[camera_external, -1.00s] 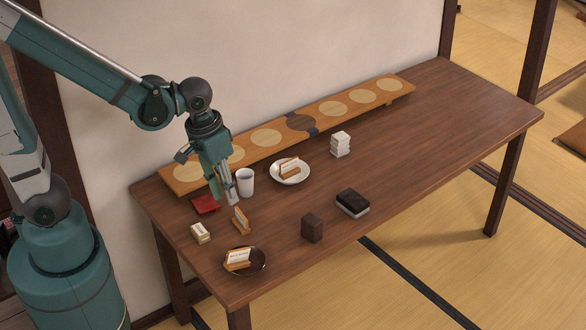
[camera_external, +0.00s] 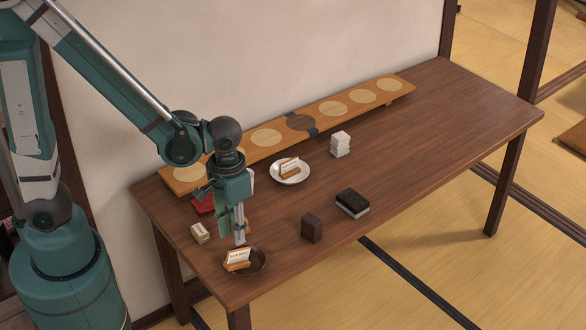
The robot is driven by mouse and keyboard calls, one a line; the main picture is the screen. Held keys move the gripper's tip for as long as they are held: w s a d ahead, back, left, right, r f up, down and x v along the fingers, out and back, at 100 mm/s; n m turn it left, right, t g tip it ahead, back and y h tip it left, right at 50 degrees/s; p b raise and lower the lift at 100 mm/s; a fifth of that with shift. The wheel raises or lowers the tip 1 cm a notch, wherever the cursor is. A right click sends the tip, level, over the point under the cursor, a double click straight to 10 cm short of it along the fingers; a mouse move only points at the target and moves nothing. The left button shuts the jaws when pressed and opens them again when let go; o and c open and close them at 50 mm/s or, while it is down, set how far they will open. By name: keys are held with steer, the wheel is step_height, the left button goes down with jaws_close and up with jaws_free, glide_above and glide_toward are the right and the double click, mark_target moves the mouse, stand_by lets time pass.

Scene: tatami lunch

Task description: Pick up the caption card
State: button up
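Small white cards in wooden holders stand in more than one place. One card (camera_external: 238,256) is on a dark round saucer (camera_external: 261,269) at the table's near left. Another card (camera_external: 289,167) is on a white plate (camera_external: 301,178) farther back. A third holder (camera_external: 246,227) stands on the bare table, mostly hidden behind my gripper. My gripper (camera_external: 240,240) points down, its tips just behind the card on the dark saucer in the picture. I see nothing held in it. Its finger gap and its height above the table are unclear.
A small cream box (camera_external: 200,233) and a red item (camera_external: 203,205) lie left of my gripper. A dark block (camera_external: 312,228), a black-and-white block (camera_external: 353,203) and a white stack (camera_external: 340,144) stand to the right. A long board (camera_external: 266,149) runs along the back. The table's right half is clear.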

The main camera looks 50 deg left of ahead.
mark_target(236, 250)
steer(key=shift+f+b, duration=0.35)
steer(key=shift+f, duration=0.95)
steer(key=shift+f+b, duration=0.9)
steer(key=shift+f, duration=1.7)
steer(key=shift+c, duration=0.4)
jaws_close()
